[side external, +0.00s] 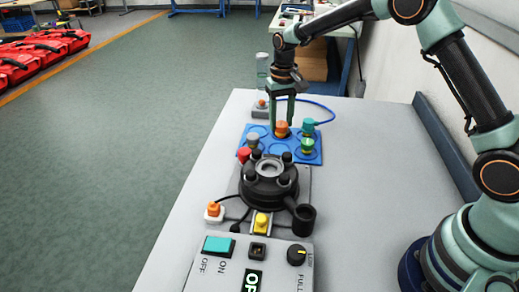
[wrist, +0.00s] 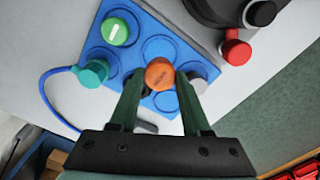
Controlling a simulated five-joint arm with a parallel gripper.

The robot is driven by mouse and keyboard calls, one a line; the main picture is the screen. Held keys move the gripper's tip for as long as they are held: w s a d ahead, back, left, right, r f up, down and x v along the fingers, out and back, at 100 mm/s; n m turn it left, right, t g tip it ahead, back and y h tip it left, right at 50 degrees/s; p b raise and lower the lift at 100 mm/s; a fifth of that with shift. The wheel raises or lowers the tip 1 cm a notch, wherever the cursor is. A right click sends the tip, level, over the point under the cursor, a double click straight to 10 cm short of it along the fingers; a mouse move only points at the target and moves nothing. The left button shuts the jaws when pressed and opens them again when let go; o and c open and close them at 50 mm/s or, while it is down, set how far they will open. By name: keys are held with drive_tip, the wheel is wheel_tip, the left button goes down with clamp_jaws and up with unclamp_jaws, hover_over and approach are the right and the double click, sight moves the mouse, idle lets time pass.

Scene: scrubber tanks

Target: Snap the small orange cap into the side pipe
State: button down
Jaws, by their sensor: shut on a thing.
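The small orange cap (side external: 282,128) is between the fingertips of my gripper (side external: 283,118), over the blue tray (side external: 313,158). In the wrist view the cap (wrist: 159,73) shows its round top between the two green fingers of my gripper (wrist: 160,88), which is shut on it. I cannot tell whether the cap still touches the tray. A black round tank body (side external: 268,185) stands nearer the camera. A black, open-topped pipe (side external: 303,219) sticks out at its right side. In the wrist view only part of the black body (wrist: 222,8) shows, at the top right.
The tray also holds a green cap (wrist: 116,32), a teal cap (wrist: 91,72) and a grey cap (wrist: 197,80). A red knob (wrist: 236,50) is beside the black body. A control box (side external: 225,270) stands in front.

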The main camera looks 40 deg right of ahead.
sight(281, 123)
wheel_tip(281, 123, up, 13)
drive_tip(key=s+a+r+n, duration=0.2)
drive_tip(key=s+a, duration=0.5)
drive_tip(key=s, duration=0.1)
drive_tip(key=s+a+f+n, duration=0.1)
drive_tip(key=s+a+n, duration=0.15)
drive_tip(key=s, duration=0.55)
drive_tip(key=s+a+f+n, duration=0.1)
drive_tip(key=s+a+n, duration=0.15)
drive_tip(key=s, duration=0.45)
drive_tip(key=shift+m, duration=0.5)
drive_tip(key=shift+s+a+f, duration=0.15)
drive_tip(key=shift+f, duration=1.7)
drive_tip(key=shift+s+a+f, duration=0.1)
drive_tip(key=shift+s+f, duration=0.1)
drive_tip(key=shift+f, duration=1.65)
drive_tip(key=shift+s+a+f, duration=0.15)
drive_tip(key=shift+f, duration=1.7)
drive_tip(key=shift+f, duration=1.5)
